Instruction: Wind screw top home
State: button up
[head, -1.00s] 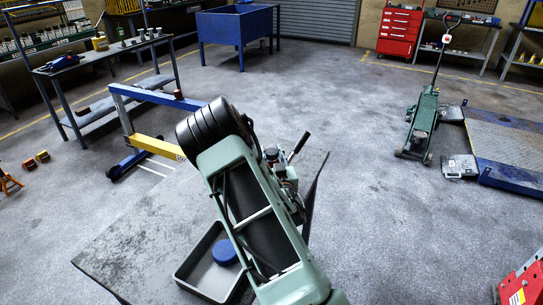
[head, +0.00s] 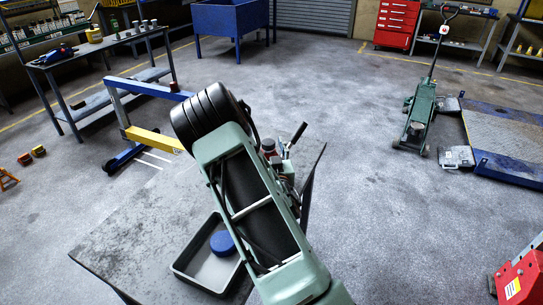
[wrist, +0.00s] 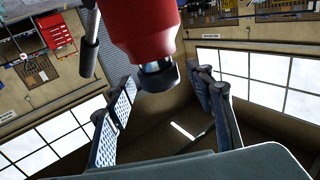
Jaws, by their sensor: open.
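A red jack body (wrist: 142,28) fills the top middle of the wrist view. Its dark, ring-like screw top (wrist: 158,76) sits at its end, with a bright metal band above it. My gripper (wrist: 165,84) is open, with one ridged finger on each side of the screw top. The screw top lies near the fingertips, and I see a gap on both sides. A black lever (wrist: 90,40) stands left of the red body. In the head view my arm hides most of the jack and the gripper; a small red part and a black lever (head: 298,133) show beside it.
A grey worktable (head: 130,240) lies under my arm. On it is a dark-rimmed tray (head: 190,280) with a round blue object (head: 222,243) inside. A green trolley jack (head: 421,108) stands on the floor at the right, beside a blue platform (head: 505,140). Open floor lies between.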

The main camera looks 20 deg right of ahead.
jog(key=v, duration=1.1)
jog(key=shift+w+r, duration=0.1)
